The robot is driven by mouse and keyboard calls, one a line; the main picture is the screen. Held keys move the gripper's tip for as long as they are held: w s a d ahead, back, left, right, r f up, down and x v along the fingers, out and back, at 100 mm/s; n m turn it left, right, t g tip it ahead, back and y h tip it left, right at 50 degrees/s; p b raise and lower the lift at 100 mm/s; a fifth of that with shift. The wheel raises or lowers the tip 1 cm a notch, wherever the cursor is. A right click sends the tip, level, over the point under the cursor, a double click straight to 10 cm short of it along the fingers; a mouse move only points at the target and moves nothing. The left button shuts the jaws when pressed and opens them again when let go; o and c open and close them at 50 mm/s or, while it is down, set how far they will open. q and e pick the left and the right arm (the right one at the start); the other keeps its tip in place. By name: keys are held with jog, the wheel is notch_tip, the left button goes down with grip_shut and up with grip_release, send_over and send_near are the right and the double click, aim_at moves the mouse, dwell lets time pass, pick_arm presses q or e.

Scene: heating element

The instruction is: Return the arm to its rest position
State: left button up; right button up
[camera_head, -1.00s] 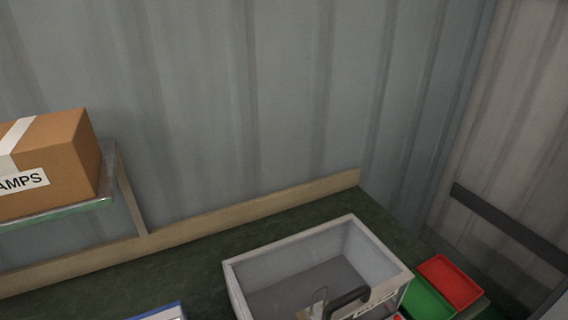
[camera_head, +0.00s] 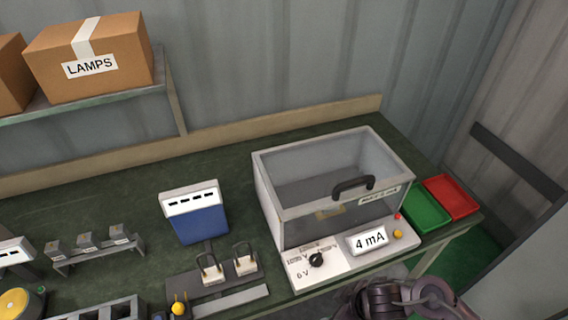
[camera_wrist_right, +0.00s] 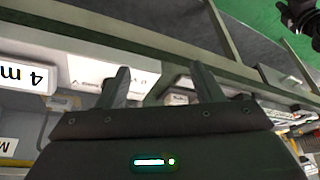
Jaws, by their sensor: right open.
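In the right wrist view my right gripper (camera_wrist_right: 163,78) is open, its two dark fingers apart with nothing between them. Beyond the fingers show the bench edge and the front of a tester with a 4 mA display (camera_wrist_right: 25,77). In the head view part of my right arm (camera_head: 405,300) shows at the bottom edge, in front of the bench and below the tester; its fingertips cannot be made out there. The clear-covered tester (camera_head: 330,215) stands on the bench, its black handle at the front of the cover. My left gripper is not in view.
A green tray (camera_head: 427,212) and a red tray (camera_head: 452,196) lie right of the tester. A blue-and-white box (camera_head: 200,222) and a fixture with two clamps (camera_head: 215,283) stand left of it. A LAMPS carton (camera_head: 92,60) sits on the shelf. The bench's back is mostly clear.

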jog(key=d+f+m+b, duration=0.3)
jog(key=f+b, duration=0.1)
jog(key=f, duration=1.1)
jog(key=d+f+m+b, duration=0.3)
jog(key=d+f+b, duration=0.1)
jog(key=f, duration=1)
jog(key=s+d+f+g+h+b, duration=0.1)
jog(key=s+f+b, duration=0.1)
jog(key=s+f, duration=0.8)
jog(key=s+d+f+m+h+b, duration=0.1)
jog(key=s+d+f+h+b, duration=0.1)
jog(key=s+f, duration=0.8)
jog(key=s+b, duration=0.1)
jog(key=s, duration=0.1)
jog(key=shift+s+d+f+g+h, duration=0.2)
jog(key=shift+s+g+h, duration=0.1)
jog(key=shift+g, duration=0.1)
